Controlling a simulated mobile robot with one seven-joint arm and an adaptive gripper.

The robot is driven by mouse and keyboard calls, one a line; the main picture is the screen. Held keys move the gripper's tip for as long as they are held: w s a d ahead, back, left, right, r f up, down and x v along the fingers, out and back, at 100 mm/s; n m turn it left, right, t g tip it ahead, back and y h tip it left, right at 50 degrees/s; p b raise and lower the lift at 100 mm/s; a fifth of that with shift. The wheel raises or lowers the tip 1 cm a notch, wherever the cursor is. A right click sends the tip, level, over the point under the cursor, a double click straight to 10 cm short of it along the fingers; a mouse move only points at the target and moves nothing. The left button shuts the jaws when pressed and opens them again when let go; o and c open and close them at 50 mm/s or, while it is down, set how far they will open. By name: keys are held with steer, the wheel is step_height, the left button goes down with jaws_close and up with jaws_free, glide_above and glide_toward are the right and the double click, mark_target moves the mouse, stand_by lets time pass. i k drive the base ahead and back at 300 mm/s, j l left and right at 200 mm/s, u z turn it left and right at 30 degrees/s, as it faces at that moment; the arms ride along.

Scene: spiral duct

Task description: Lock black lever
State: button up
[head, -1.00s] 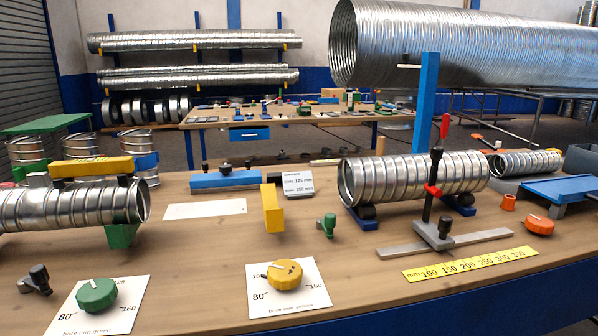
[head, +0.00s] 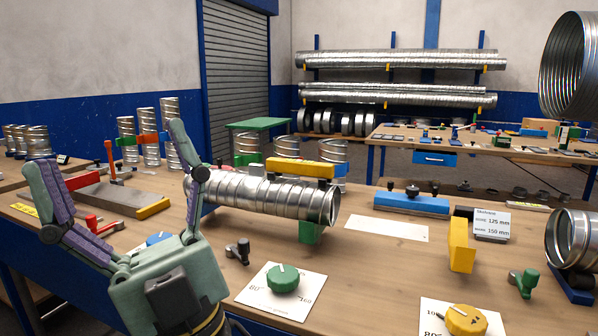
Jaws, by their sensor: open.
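A small black lever (head: 238,250) with a rounded knob stands on the wooden workbench (head: 375,262), left of the green dial. My gripper (head: 112,148) is at the lower left of the head view, its two fingers pointing up and spread wide apart, with nothing held between them. The black lever is just right of my gripper and apart from it in the picture. Whether the lever is locked I cannot tell.
A spiral duct (head: 270,196) lies behind the lever, with a yellow block (head: 300,168) on top. A green dial (head: 283,279) and a yellow dial (head: 466,320) sit on white cards. A white card (head: 387,229) lies on open bench.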

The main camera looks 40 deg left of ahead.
mark_target(241, 252)
steer(key=u, duration=1.35)
steer(key=k+l+u, duration=0.15)
steer(key=l, duration=0.25)
steer(key=k+l+u, duration=0.15)
steer(key=l, duration=0.25)
steer(key=i+l, duration=0.1)
steer(key=i, duration=0.4)
steer(key=i+l, duration=0.1)
steer(key=i, duration=0.4)
